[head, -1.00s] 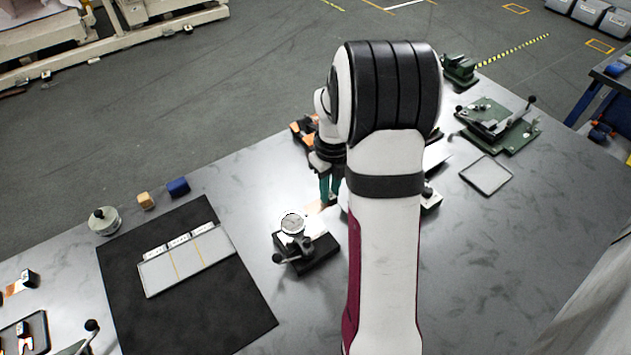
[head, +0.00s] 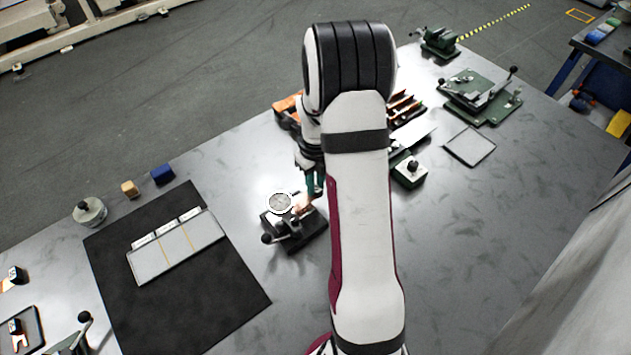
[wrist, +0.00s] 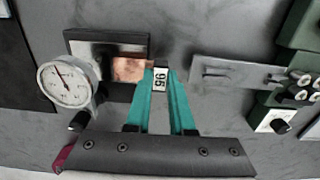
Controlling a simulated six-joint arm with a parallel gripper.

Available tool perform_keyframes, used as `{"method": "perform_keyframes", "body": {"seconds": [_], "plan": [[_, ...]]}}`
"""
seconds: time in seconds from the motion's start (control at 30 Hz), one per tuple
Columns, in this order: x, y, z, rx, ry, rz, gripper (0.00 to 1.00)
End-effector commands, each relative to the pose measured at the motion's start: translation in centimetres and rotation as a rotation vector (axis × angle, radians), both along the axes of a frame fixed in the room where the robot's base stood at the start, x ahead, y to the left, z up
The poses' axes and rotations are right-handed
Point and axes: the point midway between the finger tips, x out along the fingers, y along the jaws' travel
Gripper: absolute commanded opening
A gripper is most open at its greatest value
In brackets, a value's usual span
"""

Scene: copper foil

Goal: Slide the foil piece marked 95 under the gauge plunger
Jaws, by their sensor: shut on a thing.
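My gripper (wrist: 172,92) is shut on the white tag (wrist: 160,78) marked 95 at the right edge of the copper foil piece (wrist: 130,70). The foil reaches left from my teal fingers to the dark gauge base (wrist: 107,40) and overlaps its right end. The gauge dial (wrist: 66,84), round and white, is left of the foil. In the head view, the gauge (head: 281,203) stands on its black base, with my gripper (head: 315,190) just behind and right of it. A bit of foil (head: 302,203) shows between them. The plunger tip is hidden, so I cannot tell whether the foil is below it.
A dark mat (head: 200,310) with a pale divided tray (head: 180,250) lies left of the gauge. A green-based block with a black knob (head: 410,172) and a flat grey plate (head: 469,146) are to the right. The front right table is clear.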

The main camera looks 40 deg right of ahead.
Motion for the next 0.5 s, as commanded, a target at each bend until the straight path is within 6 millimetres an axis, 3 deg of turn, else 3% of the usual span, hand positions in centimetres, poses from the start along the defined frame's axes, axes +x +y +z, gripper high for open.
{"method": "perform_keyframes", "body": {"seconds": [0.5], "plan": [[0.0,0.0,-1.1,0.001,0.0,0.0,0.0]]}}
